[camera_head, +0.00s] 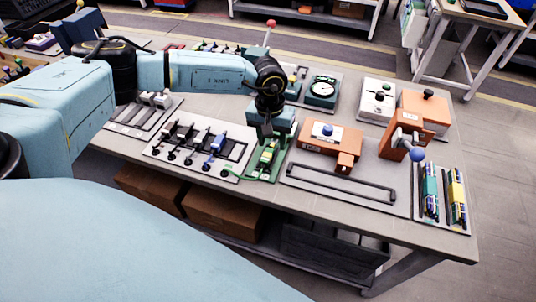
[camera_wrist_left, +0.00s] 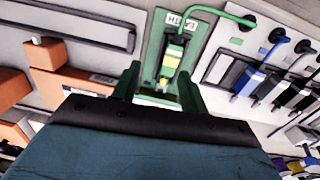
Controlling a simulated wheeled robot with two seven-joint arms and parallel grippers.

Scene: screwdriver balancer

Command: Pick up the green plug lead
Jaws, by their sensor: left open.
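The green plug lead has a green and yellow plug (camera_head: 268,153) lying on a green plate (camera_head: 256,174) near the table's front. In the left wrist view, the plug (camera_wrist_left: 173,50) lies on the green plate (camera_wrist_left: 152,50), and its green cable (camera_wrist_left: 212,11) curves right to a round socket on the grey panel. My left gripper (camera_head: 268,130) points down just above the plate's far end. In the left wrist view, its open, empty fingers (camera_wrist_left: 158,84) straddle the plate's near part, with the plug ahead of them. My right gripper is not in view.
A grey panel (camera_head: 238,150) with a blue plug (camera_head: 218,142) and several black plugs is left of the green plate.

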